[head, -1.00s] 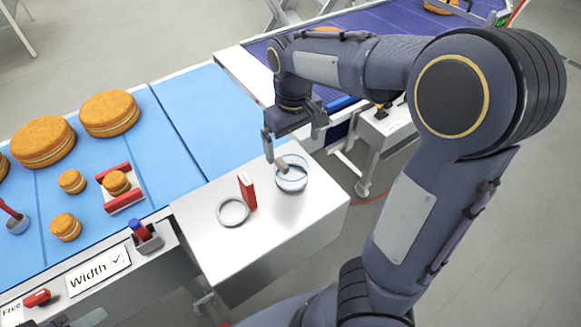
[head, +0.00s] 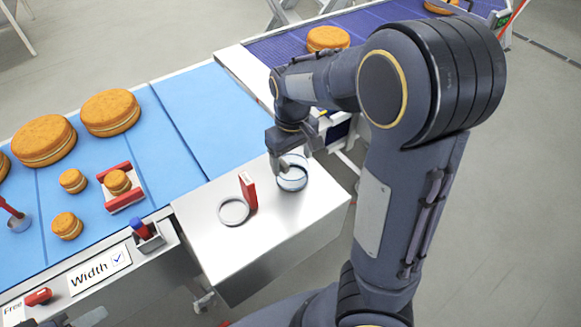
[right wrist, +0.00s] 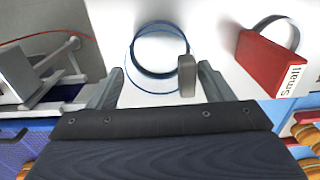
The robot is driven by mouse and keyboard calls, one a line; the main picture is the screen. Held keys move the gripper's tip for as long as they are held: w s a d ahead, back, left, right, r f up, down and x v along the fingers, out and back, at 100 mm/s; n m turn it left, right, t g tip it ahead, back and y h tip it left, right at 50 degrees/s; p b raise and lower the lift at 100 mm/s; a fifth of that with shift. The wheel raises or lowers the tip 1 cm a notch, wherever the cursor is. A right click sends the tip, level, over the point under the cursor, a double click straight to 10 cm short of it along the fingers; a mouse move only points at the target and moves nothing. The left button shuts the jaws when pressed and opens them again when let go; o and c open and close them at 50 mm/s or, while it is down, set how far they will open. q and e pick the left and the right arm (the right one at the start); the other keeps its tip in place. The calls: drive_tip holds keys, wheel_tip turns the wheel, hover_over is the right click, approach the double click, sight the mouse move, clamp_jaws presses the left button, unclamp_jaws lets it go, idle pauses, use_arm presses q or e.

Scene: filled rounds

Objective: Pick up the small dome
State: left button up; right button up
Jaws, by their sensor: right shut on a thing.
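The small dome (head: 293,178) is a clear glass cover with a dark blue rim, at the right part of a white metal table. It also shows in the right wrist view (right wrist: 158,52), with a grey knob at its side nearest the fingers. My right gripper (head: 292,165) is over the dome, pointing down, shut on it. I cannot tell whether the dome's rim touches the table. My left gripper is not in view.
A red block (head: 248,191) marked "Small" stands beside a grey ring (head: 233,211) on the white table (head: 270,240). A blue belt (head: 190,120) with several round cakes lies to the left. A purple conveyor (head: 275,47) runs behind. The table's front is clear.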

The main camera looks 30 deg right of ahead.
drive_tip(key=shift+c, duration=0.6)
drive_tip(key=shift+r, duration=0.1)
drive_tip(key=shift+r, duration=0.2)
drive_tip(key=r, duration=0.3)
drive_tip(key=shift+s+a+r, duration=0.1)
drive_tip(key=shift+a+r, duration=0.1)
drive_tip(key=shift+a, duration=0.15)
drive_tip(key=s+a+r, duration=0.6)
drive_tip(key=a+r, duration=0.3)
drive_tip(key=a, duration=0.2)
drive_tip(key=shift+s+a+b, duration=0.2)
drive_tip(key=shift+s+b, duration=0.1)
drive_tip(key=shift+s, duration=0.1)
